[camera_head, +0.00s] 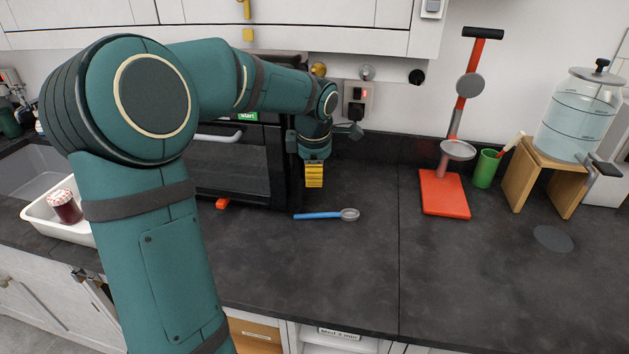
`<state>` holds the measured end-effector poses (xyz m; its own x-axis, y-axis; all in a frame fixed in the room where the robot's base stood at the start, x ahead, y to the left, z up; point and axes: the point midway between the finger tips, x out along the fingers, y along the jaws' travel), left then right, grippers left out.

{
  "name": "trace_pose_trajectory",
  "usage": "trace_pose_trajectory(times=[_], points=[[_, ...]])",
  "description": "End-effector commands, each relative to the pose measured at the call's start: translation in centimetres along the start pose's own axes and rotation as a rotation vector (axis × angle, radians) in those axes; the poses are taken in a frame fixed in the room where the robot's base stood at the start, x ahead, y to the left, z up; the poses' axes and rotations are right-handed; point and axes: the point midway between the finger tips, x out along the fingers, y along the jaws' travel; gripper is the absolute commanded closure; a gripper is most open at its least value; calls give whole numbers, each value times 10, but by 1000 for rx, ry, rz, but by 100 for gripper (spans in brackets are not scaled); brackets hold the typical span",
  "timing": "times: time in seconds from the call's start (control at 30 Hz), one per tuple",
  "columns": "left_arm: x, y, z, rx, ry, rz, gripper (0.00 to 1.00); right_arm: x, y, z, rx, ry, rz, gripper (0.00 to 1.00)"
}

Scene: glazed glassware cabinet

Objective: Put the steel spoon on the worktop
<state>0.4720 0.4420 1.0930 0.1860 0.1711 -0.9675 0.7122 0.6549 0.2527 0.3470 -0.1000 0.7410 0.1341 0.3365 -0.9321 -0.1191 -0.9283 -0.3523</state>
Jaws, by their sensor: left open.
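A spoon with a blue handle and a grey metal head (349,214) lies flat on the dark worktop (330,265), in front of the black oven. It is the only spoon I can make out. My left gripper (314,184) points down with its yellow fingers just behind and above the blue handle, apart from the spoon. It is open, and I see nothing held in it. My right gripper is not in view.
The black oven (232,165) stands behind my left arm. A red stand (445,195), a green cup (486,169) and a water dispenser (578,115) on a wooden stand (540,180) are to the right. A white tray (38,214) holds a jar at left. The front middle worktop is clear.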

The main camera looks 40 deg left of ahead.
Motion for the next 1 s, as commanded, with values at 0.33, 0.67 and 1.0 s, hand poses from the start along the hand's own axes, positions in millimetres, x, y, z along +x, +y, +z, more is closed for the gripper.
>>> trace_pose_trajectory(times=[0.33,0.67,1.0], points=[[-36,0,0,0,0,0,62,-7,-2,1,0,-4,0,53],[-37,0,0,0,0,-1,62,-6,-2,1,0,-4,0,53],[-37,0,0,0,0,-1,62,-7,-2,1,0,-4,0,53]])
